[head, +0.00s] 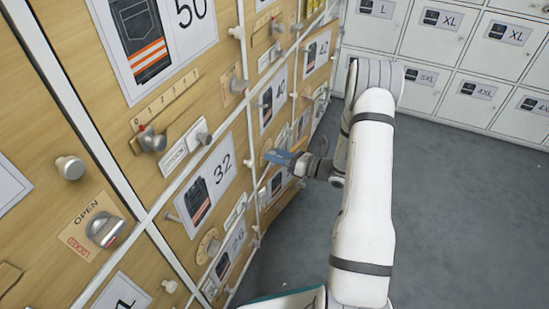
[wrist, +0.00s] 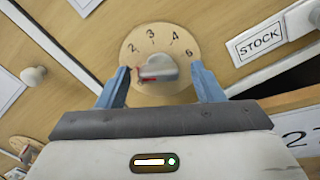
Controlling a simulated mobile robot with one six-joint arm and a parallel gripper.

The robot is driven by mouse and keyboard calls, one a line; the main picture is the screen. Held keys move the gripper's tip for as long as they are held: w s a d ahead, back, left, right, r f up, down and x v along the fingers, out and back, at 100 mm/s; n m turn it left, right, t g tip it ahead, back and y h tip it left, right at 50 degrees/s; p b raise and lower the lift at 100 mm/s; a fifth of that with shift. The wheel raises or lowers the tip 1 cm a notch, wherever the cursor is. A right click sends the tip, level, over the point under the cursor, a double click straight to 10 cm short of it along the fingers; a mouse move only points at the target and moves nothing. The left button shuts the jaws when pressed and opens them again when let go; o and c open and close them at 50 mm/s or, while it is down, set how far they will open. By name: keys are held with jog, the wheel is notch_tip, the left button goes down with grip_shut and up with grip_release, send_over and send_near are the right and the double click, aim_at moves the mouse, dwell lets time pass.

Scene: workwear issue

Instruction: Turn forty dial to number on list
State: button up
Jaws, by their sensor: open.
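In the wrist view, a round wooden dial plate (wrist: 182,84) carries numbers, with 2, 3, 4 and 5 readable along its top. A silver knob (wrist: 158,67) sits at its centre, with red on its left and lower edge. My gripper (wrist: 163,78) is open, with one blue finger on each side of the knob; I cannot tell whether either touches it. In the head view, my gripper (head: 284,157) is at the panel below the label that appears to read 40 (head: 272,103), and the dial is hidden behind it. I see no list.
A STOCK label (wrist: 262,40) lies right of the dial and a round knob (wrist: 34,75) left of it. The cabinet front has other labels, a slider (head: 150,141) and an OPEN knob (head: 106,231). White lockers (head: 435,38) stand behind. Grey floor (head: 455,215) is clear at right.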

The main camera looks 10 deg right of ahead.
jog(key=shift+w+a, duration=0.2)
